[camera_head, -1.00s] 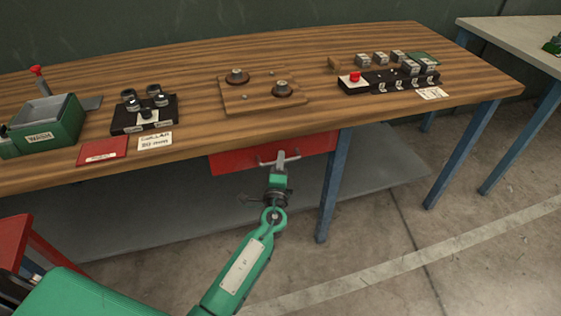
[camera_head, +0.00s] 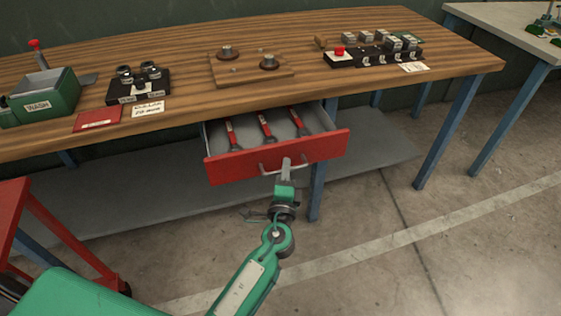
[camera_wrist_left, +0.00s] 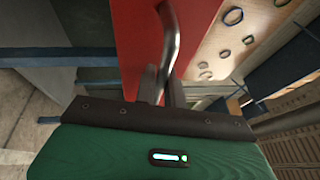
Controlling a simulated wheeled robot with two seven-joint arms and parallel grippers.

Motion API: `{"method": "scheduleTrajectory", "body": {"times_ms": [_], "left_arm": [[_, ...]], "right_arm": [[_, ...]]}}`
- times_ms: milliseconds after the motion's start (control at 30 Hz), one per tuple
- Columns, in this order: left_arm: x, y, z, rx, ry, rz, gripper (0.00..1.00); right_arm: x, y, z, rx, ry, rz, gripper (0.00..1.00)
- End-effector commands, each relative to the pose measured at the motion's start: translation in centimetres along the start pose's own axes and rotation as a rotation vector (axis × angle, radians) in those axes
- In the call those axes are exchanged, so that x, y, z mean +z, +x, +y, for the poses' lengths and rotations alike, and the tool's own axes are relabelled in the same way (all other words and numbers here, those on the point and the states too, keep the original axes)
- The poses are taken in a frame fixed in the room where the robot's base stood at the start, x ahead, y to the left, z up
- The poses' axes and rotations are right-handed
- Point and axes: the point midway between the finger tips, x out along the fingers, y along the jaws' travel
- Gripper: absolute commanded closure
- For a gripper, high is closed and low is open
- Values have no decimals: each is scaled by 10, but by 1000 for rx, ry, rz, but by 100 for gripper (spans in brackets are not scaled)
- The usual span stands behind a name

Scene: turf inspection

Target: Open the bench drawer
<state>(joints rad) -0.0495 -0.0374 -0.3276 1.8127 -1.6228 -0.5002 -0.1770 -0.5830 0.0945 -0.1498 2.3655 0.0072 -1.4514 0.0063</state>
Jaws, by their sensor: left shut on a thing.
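The bench drawer (camera_head: 230,168) has a red front and stands pulled out from under the wooden bench top. Several red-handled tools lie inside it. Its metal bar handle (camera_head: 265,170) runs across the front. My left gripper (camera_head: 287,163) is shut on the handle, with my green arm reaching up from below. In the left wrist view the handle (camera_wrist_left: 169,35) passes between the fingers of my left gripper (camera_wrist_left: 160,88), in front of the red drawer front (camera_wrist_left: 137,40). My right gripper is not in view.
The bench top (camera_head: 210,95) carries a green wash box (camera_head: 62,108), a black block with round parts (camera_head: 138,88), a wooden board (camera_head: 240,76) and a black switch box (camera_head: 370,56). Blue bench legs (camera_head: 447,130) and a grey lower shelf (camera_head: 130,195) are below. A red frame (camera_head: 65,230) stands at left.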

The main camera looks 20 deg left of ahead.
Motion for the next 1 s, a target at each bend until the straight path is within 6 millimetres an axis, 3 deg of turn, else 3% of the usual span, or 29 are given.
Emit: {"method": "scheduleTrajectory", "body": {"times_ms": [200,500,700,1000], "left_arm": [[-19,-48,-6,2,-3,1,100],[-37,-89,-16,2,0,-1,100],[-42,-102,-20,2,-1,0,100],[-43,-105,-22,1,1,0,100]], "right_arm": [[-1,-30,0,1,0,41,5],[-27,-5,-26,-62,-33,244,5],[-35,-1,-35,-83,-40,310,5],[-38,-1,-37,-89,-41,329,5]]}}
